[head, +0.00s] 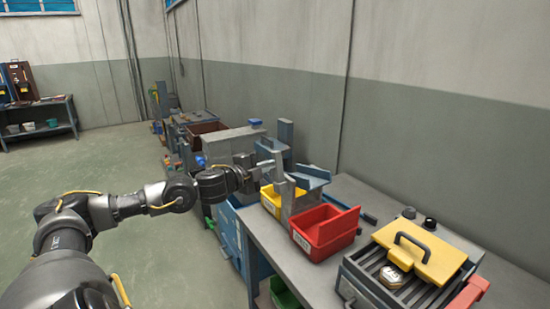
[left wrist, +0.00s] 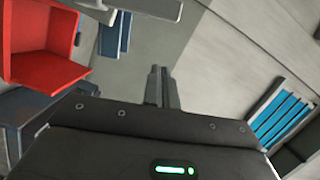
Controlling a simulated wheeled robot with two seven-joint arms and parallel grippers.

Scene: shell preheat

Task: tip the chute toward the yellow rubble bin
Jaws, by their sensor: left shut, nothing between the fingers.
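The yellow rubble bin (head: 269,204) stands on the bench, left of a red bin (head: 326,232). The chute (head: 309,179) looks like a blue tray on grey supports above and behind the two bins; I cannot tell its tilt for sure. My left gripper (head: 269,164) is beside the chute's left end, just above and behind the yellow bin. Its fingers (left wrist: 161,86) are shut and empty in the left wrist view. That view also shows the red bin (left wrist: 38,40) and a blue part (left wrist: 114,34), perhaps the chute. My right gripper is out of view.
A grill-like heater with a yellow handled lid (head: 425,250) stands at the bench's right end. Black knobs (head: 430,223) are behind it. A green bin (head: 284,293) is below the bench. More benches run along the wall; the floor at left is clear.

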